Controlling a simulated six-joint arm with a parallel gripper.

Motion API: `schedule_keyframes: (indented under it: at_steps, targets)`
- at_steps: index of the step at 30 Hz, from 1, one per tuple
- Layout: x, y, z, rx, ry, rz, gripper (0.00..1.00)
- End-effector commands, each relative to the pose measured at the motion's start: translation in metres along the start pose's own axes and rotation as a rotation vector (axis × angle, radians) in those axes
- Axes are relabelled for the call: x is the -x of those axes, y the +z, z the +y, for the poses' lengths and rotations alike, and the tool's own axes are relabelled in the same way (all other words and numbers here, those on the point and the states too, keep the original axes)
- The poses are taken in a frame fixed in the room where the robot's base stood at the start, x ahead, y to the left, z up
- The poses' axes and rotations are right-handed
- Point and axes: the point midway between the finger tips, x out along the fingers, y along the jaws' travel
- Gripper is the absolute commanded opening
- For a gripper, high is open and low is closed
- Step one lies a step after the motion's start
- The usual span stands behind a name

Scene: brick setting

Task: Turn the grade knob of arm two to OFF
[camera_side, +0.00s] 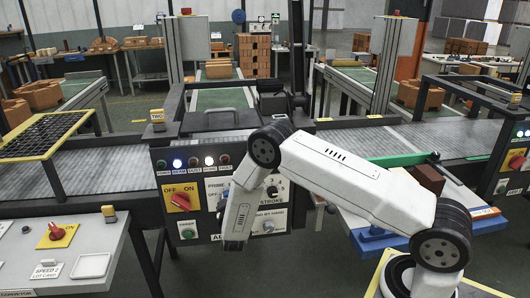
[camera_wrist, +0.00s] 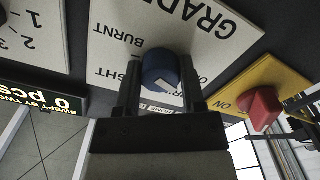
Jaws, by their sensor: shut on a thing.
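The grade knob (camera_wrist: 158,66) is a round dark blue knob in the wrist view, on a white plate (camera_wrist: 112,27) lettered GRADE and BURNT, which appears upside down. A pale mark shows at its lower right. My gripper (camera_wrist: 160,82) has one finger on each side of the knob and is shut on it. The fingers and palm cover part of the lettering, and I cannot read an OFF position. In the side view the panel (camera_side: 164,223) stands under a yellow tag reading TWO (camera_side: 157,116); my arm hides the knob there.
A red switch (camera_wrist: 264,108) on a yellow ON plate sits close to the right of my gripper in the wrist view. A numbered plate (camera_wrist: 38,35) and a lit counter display (camera_wrist: 45,103) are to the left. In the side view, other dials and a conveyor (camera_side: 105,173) surround my arm.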

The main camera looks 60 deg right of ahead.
Motion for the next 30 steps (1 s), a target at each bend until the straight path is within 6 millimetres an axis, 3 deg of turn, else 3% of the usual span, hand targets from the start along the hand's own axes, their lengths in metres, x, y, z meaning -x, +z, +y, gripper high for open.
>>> schedule_keyframes:
  at_steps: [12,27,28,30]
  targets:
    - [0.0003,0.0,0.0003,0.218,-0.001,0.0,0.0]
    - [0.0003,0.0,0.0004,0.242,-0.001,0.0,0.0]
    - [0.0003,0.0,0.0004,0.242,-0.001,0.0,0.61]
    - [0.0003,0.0,0.0004,0.242,0.0,0.0,0.83]
